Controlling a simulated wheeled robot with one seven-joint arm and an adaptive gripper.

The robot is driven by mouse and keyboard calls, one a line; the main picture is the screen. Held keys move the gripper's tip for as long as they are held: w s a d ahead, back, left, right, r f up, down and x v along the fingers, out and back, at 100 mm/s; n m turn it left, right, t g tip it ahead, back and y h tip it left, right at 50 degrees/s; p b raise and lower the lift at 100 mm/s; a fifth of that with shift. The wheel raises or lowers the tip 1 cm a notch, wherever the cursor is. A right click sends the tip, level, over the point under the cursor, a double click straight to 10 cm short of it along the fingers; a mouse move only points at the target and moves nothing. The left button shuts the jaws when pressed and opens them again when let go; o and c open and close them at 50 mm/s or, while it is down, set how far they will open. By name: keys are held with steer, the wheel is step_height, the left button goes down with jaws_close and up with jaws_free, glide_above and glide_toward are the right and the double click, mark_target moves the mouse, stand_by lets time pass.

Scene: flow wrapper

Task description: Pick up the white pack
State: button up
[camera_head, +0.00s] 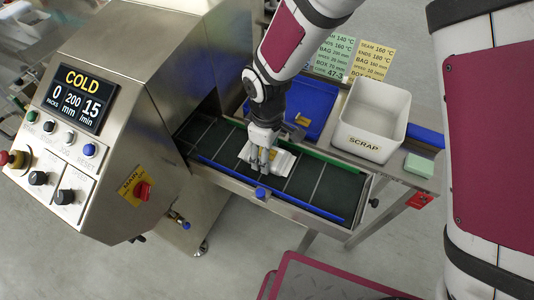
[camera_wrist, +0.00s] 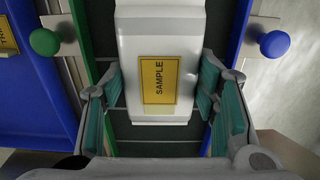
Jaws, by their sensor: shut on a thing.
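The white pack (camera_head: 281,161) with a yellow label is on the dark outfeed belt of the flow wrapper, partly covered by my gripper in the head view. In the wrist view the white pack (camera_wrist: 160,107) lies between the fingers, its yellow label reading SAMPLE. My gripper (camera_head: 262,163) is down at the belt, and its teal-padded fingers (camera_wrist: 162,92) are on either side of the pack. The gripper is shut on the pack. I cannot tell whether the pack is clear of the belt.
A green rail (camera_head: 318,157) and a blue rail (camera_head: 270,198) flank the belt (camera_head: 330,186). A blue tray (camera_head: 316,100) and a white SCRAP bin (camera_head: 350,130) stand behind it. The wrapper's steel housing (camera_head: 130,130) rises at left. The belt's right end is clear.

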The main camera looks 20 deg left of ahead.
step_height(320, 180, up, 2)
steer(key=shift+r, duration=0.1)
steer(key=shift+s+r, duration=0.1)
steer(key=shift+r, duration=0.1)
steer(key=s+d, duration=0.2)
steer(key=s, duration=0.5)
steer(key=s+d+r+b, duration=0.1)
steer(key=s, duration=0.7)
steer(key=shift+s+d+r, duration=0.2)
steer(key=shift+d, duration=0.15)
steer(key=shift+w, duration=0.15)
